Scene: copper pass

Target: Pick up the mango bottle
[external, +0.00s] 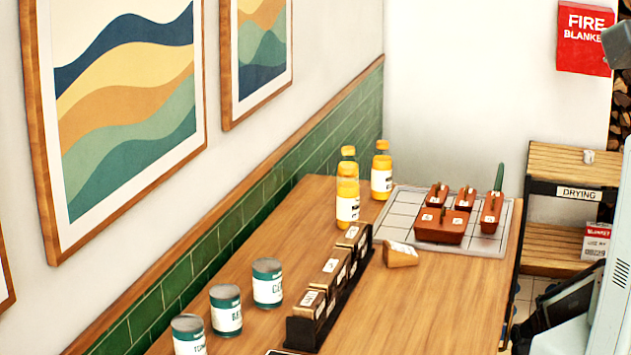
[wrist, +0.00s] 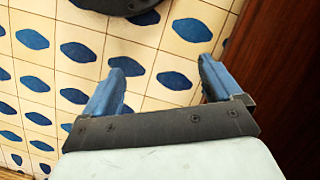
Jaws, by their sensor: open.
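Several yellow-orange bottles with white labels stand at the back of the wooden counter by the green tiles in the external view. One bottle (external: 347,205) is in front, another (external: 381,180) is to its right, and a third (external: 348,153) is mostly hidden behind the front one. The label print is too small to tell which is mango. My gripper (wrist: 165,70) is open and empty in the wrist view, its two blue fingers apart above a patterned tile floor. It is away from the bottles, and no bottle shows in the wrist view.
Labelled cans (external: 267,284) line the counter's left side. A dark rack (external: 303,332) holds wooden boxes, with a tipped brown container (external: 401,254) beside it. Copper-coloured pans stand on a grey tray (external: 384,222). A drying shelf (external: 566,160) is at right. The counter's right front is clear.

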